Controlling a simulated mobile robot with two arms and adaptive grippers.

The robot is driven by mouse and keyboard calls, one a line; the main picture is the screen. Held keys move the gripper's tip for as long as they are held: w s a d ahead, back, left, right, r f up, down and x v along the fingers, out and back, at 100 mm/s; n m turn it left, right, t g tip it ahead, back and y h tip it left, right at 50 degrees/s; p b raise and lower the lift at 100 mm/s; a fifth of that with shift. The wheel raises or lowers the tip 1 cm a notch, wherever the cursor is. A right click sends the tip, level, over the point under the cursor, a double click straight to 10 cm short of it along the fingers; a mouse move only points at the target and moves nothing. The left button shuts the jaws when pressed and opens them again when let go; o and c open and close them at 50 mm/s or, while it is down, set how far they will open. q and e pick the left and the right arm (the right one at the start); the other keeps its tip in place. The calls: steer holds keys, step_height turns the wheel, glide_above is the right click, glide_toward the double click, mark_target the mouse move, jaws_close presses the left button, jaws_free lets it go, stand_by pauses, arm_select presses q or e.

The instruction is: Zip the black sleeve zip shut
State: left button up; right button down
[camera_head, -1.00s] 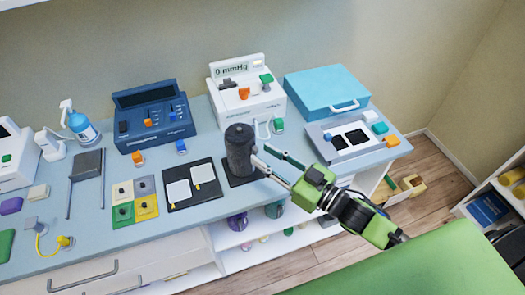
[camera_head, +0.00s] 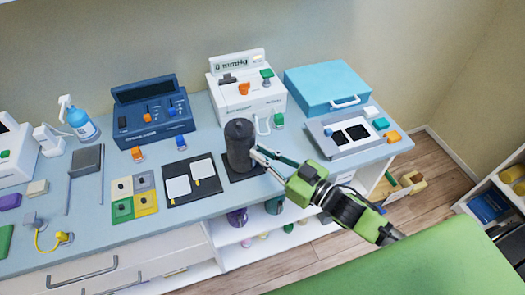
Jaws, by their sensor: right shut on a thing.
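The black sleeve (camera_head: 239,144) stands upright as a dark cylinder on a black mat (camera_head: 240,174) near the front edge of the bench. My right gripper (camera_head: 256,154) comes in from the right with its fingertips against the sleeve's right side. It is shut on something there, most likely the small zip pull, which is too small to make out. The zip's line and how far it is closed cannot be seen. My left gripper is not in view.
A white pressure device (camera_head: 246,97) stands behind the sleeve, and a blue control box (camera_head: 151,115) to its left. A black board with white pads (camera_head: 188,181) lies close on the left. A grey tray (camera_head: 345,134) and blue case (camera_head: 326,88) are on the right.

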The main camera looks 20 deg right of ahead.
mark_target(253, 163)
step_height(253, 163, down, 7)
steer(key=b, duration=0.3)
steer(key=shift+f, duration=0.1)
steer(key=c, duration=2.1)
jaws_free()
steer(key=shift+s, duration=0.1)
steer(key=v, duration=1.2)
